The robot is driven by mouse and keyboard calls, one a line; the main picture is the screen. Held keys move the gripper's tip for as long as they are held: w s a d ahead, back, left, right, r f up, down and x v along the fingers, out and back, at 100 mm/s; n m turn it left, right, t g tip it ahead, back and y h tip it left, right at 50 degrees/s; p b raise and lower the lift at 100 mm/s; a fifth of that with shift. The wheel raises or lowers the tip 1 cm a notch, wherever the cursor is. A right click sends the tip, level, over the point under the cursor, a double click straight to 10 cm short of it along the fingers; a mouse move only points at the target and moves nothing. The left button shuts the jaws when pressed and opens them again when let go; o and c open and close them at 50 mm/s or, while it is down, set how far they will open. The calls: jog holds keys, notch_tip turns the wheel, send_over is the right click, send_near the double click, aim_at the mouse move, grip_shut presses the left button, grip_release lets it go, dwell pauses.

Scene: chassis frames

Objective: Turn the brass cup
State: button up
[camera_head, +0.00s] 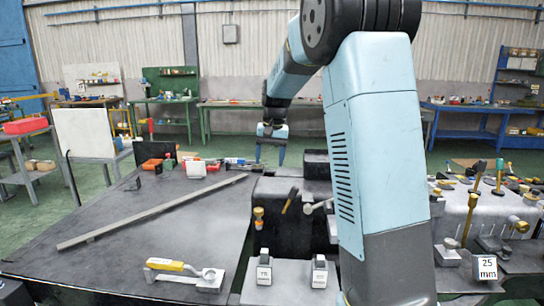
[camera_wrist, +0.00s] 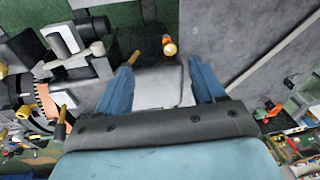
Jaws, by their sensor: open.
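In the wrist view my gripper (camera_wrist: 163,64) is open, with nothing between the fingers. I cannot tell its exact height above the brass piece.
A dark handle with a brass end (camera_head: 290,201) and a grey lever (camera_head: 318,206) stand close to the right of the brass piece. A long grey bar (camera_head: 150,212) lies on the left bench, with a yellow-handled tool (camera_head: 172,265) nearer. Several brass-topped parts crowd the right bench.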

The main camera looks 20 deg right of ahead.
jog(key=shift+s+r, duration=0.65)
jog(key=shift+s, duration=0.35)
jog(key=g, duration=0.1)
send_over(259, 209)
notch_tip(259, 209, down, 13)
jog(key=shift+n+h, duration=0.4)
notch_tip(259, 209, down, 14)
jog(key=shift+a, duration=0.1)
jog(key=c, duration=1.1)
jog(key=shift+o, duration=0.2)
jog(key=shift+m, duration=0.4)
